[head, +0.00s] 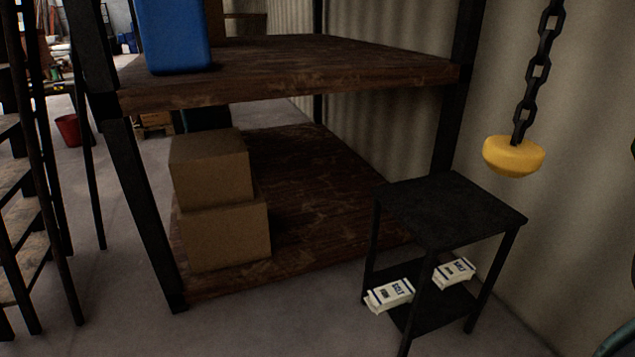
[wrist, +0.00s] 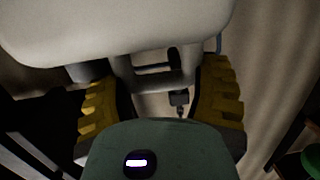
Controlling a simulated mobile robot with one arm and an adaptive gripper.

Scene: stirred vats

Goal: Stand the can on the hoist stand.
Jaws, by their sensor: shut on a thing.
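The hoist stand (head: 455,212) is a small black table at the right in the head view. Its top is bare, and white packets lie on its lower shelf. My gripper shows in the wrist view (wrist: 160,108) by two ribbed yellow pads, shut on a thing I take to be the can. A dark green rounded body (wrist: 190,150) with a small lit panel fills the bottom between the pads. A large pale rounded body (wrist: 120,35) crosses the top, with grey bars below it. I cannot tell which of these belongs to the can. My gripper is out of the head view.
A yellow weight (head: 513,156) hangs on a dark chain just above and right of the stand. A wooden shelf rack (head: 300,66) holds a blue container (head: 178,35) and two cardboard boxes (head: 224,233). A corrugated wall stands behind the stand. Floor in front is clear.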

